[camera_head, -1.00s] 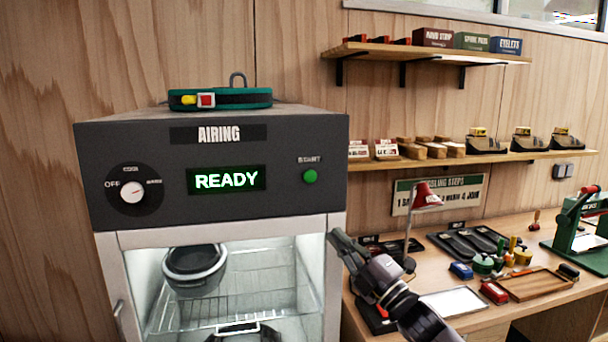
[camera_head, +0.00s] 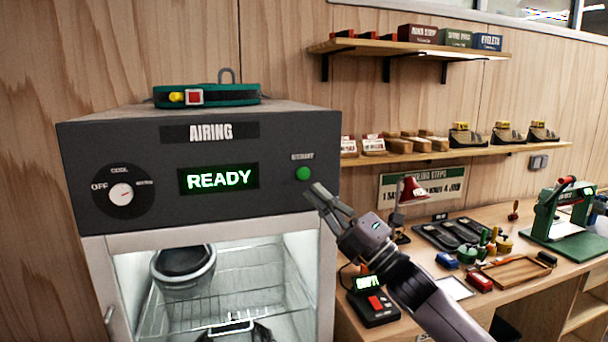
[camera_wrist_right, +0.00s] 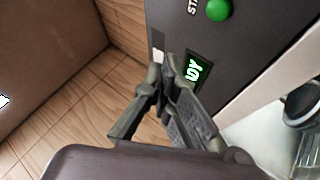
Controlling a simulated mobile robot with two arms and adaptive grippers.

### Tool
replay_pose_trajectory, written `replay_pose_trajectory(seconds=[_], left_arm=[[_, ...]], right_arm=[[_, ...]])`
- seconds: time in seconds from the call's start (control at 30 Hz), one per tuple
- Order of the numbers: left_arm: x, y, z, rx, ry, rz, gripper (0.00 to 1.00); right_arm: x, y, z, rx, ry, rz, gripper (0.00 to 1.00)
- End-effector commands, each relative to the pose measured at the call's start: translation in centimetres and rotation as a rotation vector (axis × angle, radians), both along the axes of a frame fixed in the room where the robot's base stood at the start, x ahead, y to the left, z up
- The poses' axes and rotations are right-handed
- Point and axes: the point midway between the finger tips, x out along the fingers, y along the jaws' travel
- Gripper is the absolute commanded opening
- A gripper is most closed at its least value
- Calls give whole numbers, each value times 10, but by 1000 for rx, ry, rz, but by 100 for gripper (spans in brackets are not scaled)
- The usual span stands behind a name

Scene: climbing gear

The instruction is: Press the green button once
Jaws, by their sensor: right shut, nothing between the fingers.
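The green button (camera_head: 303,174) sits on the dark front panel (camera_head: 275,190) of the airing cabinet, under a small white label. It also shows at the top of the right wrist view (camera_wrist_right: 218,9). The panel's green display (camera_head: 218,179) reads "READY". My right gripper (camera_head: 318,192) is shut and empty. In the head view its tips are just below and to the right of the button, apart from it in the picture. In the right wrist view the fingertips (camera_wrist_right: 170,62) overlap the edge of the display. My left gripper is not in view.
A dial (camera_head: 121,193) is at the panel's left. A teal strap coil (camera_head: 205,95) lies on the cabinet top. Below, a lit chamber holds a wire rack and a dark-and-grey item (camera_head: 183,270). A workbench with tools (camera_head: 515,262) stands to the right.

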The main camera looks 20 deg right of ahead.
Motion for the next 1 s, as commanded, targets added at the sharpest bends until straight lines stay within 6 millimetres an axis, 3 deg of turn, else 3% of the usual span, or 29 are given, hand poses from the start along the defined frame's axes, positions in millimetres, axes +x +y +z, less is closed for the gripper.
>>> replay_pose_trajectory(seconds=[0.5, 1.0], left_arm=[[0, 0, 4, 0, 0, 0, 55], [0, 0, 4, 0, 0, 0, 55]], right_arm=[[67, 2, 1, 1, -1, -1, 0], [78, 3, 0, 0, 1, 1, 0]])
